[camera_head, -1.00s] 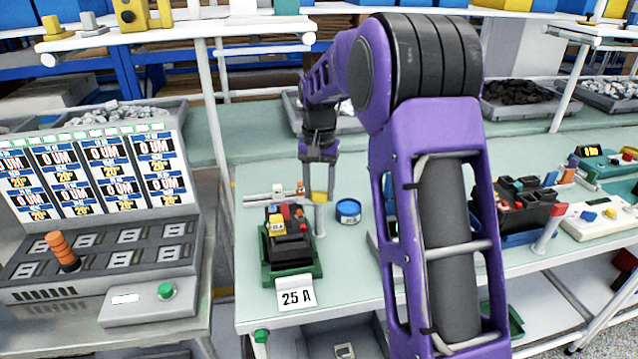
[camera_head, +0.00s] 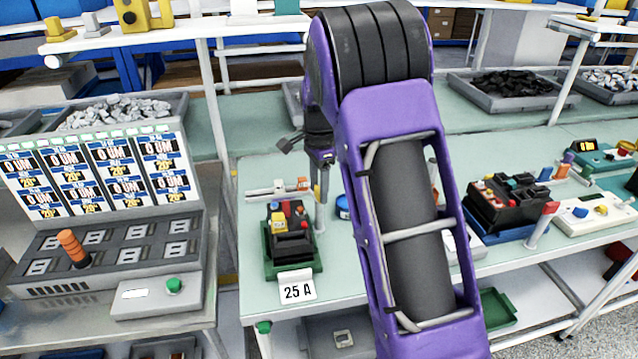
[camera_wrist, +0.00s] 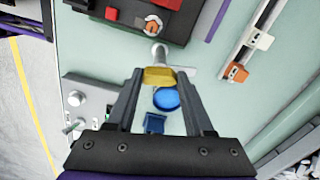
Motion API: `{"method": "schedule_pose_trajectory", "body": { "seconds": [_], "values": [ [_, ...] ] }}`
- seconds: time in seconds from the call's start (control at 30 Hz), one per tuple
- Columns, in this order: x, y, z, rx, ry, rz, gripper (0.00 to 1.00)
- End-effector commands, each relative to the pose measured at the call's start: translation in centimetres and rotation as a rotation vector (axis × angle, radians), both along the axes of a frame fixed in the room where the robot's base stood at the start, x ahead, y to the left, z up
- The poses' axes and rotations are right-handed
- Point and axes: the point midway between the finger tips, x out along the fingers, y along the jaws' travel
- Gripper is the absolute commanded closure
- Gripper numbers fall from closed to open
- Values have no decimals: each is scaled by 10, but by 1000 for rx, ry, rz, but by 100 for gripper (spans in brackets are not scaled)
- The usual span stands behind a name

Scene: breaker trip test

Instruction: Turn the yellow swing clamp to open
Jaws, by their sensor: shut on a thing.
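The yellow swing clamp (camera_wrist: 158,77) sits between the two fingertips in the wrist view, on top of a pale post (camera_wrist: 159,52). My gripper (camera_wrist: 160,76) is shut on it, one finger on each side. In the head view my gripper (camera_head: 321,188) is at the post's top, just right of the breaker (camera_head: 288,238). The fingers appear nearly edge-on there and mostly cover the clamp. The breaker is black with red and yellow parts and sits in a green fixture (camera_head: 268,262) behind a "25 A" card (camera_head: 297,291).
A blue round container (camera_head: 342,207) is just right of the post, partly behind my arm. A pale rail (camera_head: 268,190) with an orange part lies behind the breaker. A test panel (camera_head: 105,215) stands left. Another device (camera_head: 503,203) is right.

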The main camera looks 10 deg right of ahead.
Motion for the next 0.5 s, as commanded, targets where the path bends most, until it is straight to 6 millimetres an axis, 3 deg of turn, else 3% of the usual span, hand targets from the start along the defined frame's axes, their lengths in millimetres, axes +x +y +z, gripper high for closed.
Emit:
{"method": "schedule_pose_trajectory", "body": {
  "seconds": [0.5],
  "values": [
    [0,-1,0,-1,-1,-225,100]
  ]
}}
